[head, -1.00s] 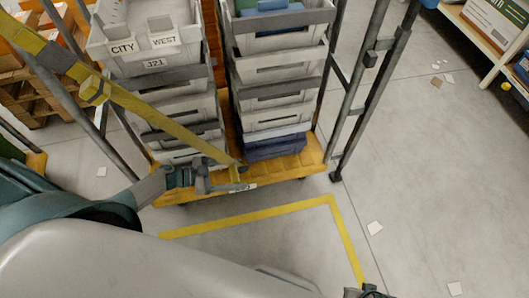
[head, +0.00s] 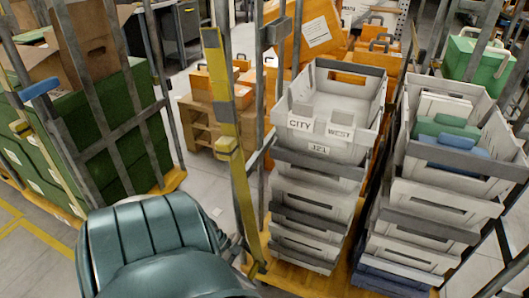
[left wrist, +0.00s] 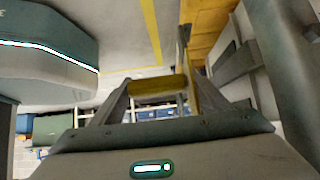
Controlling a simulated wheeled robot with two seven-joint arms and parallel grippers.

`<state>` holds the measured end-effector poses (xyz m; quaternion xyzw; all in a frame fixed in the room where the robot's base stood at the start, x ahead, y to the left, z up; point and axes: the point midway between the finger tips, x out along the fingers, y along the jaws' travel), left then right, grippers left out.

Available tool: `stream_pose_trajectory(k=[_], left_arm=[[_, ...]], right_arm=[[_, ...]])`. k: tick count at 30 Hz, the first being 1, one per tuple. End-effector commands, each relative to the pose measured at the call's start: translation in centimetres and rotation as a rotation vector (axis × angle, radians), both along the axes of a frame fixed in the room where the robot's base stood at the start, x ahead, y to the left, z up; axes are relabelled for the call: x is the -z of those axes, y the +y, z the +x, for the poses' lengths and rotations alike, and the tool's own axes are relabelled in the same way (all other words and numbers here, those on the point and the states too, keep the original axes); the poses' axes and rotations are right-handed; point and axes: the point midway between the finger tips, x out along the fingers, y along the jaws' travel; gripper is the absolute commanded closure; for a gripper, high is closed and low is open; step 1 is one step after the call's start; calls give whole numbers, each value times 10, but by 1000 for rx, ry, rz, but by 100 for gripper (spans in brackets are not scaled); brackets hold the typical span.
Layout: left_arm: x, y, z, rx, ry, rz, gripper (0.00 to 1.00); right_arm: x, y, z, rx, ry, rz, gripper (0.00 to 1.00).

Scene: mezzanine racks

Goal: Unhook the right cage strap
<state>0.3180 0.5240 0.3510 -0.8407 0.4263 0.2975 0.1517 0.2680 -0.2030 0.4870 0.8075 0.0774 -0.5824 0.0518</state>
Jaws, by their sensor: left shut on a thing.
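The yellow cage strap (head: 221,90) runs steeply down the left side of the cage with the grey totes in the head view. My left gripper (left wrist: 158,88) is shut on a yellow piece of the strap (left wrist: 152,86) in the left wrist view. In the head view my left arm hides most of this gripper, low by the strap's bottom end. Whether the strap's end is on or off its hook cannot be made out. My right gripper is not in view.
Stacked grey totes (head: 318,150) labelled CITY and WEST stand in the cage, with a second stack (head: 440,165) to their right. A cage with green boxes (head: 110,125) is at left. Some bare floor shows between the cages.

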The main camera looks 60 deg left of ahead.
Motion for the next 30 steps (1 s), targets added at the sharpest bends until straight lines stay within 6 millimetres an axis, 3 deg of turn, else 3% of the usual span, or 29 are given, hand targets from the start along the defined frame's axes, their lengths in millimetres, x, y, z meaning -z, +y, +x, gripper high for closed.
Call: stream_pose_trajectory(k=[1,9,10,11,30], left_arm=[[5,-6,-10,15,13,-7,71],[5,-7,-10,15,13,-7,71],[5,-7,-10,15,13,-7,26],[5,-7,-10,15,13,-7,19],[0,0,-4,5,4,-2,17]], right_arm=[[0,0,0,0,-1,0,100],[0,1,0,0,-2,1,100],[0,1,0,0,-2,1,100],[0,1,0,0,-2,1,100],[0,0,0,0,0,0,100]])
